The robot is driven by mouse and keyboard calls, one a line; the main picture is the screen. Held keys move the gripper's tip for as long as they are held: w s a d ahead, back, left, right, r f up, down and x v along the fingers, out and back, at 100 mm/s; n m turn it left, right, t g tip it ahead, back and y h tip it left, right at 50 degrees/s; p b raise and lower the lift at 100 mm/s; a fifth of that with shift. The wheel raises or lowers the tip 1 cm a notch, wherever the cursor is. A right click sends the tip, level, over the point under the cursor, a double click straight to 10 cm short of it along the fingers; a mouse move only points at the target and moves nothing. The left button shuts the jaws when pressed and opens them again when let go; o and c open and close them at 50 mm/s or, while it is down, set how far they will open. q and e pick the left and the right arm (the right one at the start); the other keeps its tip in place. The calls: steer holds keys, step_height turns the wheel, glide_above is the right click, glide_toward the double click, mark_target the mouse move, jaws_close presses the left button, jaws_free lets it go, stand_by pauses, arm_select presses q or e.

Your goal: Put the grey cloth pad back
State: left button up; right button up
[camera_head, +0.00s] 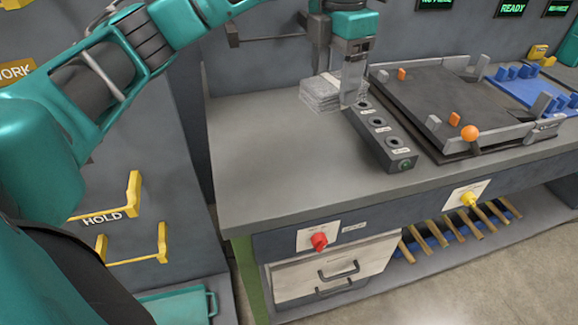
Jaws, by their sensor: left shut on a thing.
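My left gripper (353,88) comes down from the top of the view over the back of the workbench. It is shut on the grey cloth pad (319,94), which shows as a speckled, layered grey slab on the left of the fingers. The fingers hide the pad's right end. The pad is at or just above the bench top; I cannot tell whether it touches. My right gripper is not in view.
A dark block with several round holes (392,149) lies right beside the fingers. Further right are a dark fixture tray (430,95) with orange pieces and a blue rack (520,88). The bench top (265,150) is clear at the left and front.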

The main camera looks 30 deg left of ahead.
arm_select(q)
steer(key=a+n+b, duration=0.1)
steer(key=a+n, duration=0.8)
steer(key=n, duration=0.6)
steer(key=shift+n, duration=0.3)
steer(key=f, duration=0.5)
steer(key=f+b, duration=0.1)
steer(key=f, duration=0.9)
steer(key=shift+w+f+b, duration=0.1)
steer(key=shift+w+b, duration=0.3)
steer(key=shift+f, duration=2.55)
steer(key=shift+f, duration=0.15)
steer(key=o, duration=1.1)
